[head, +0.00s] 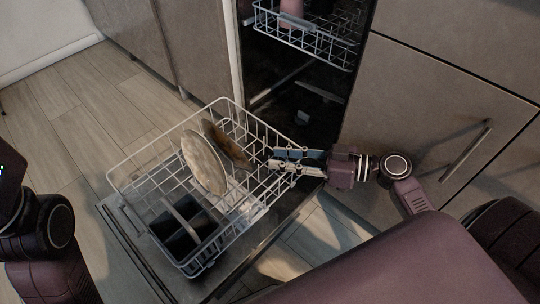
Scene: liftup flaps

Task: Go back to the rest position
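My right gripper (284,162) reaches in from the right over the right side of the pulled-out lower dishwasher rack (118,183). Its two fingers look parted, with no object seen between them. My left arm (40,225) is at the left edge of the head view; its gripper is out of the picture. Two plates stand tilted in the lower rack: a pale one (204,163) and a darker brown one (226,143). The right gripper is to the right of both plates and apart from them.
A dark cutlery basket (184,228) sits at the rack's front. The open dishwasher door (262,240) lies below the rack. The upper rack (310,35) holds a pink cup (291,12). Grey cabinets (425,100) with a handle stand close on the right. Wooden floor (75,105) is clear at left.

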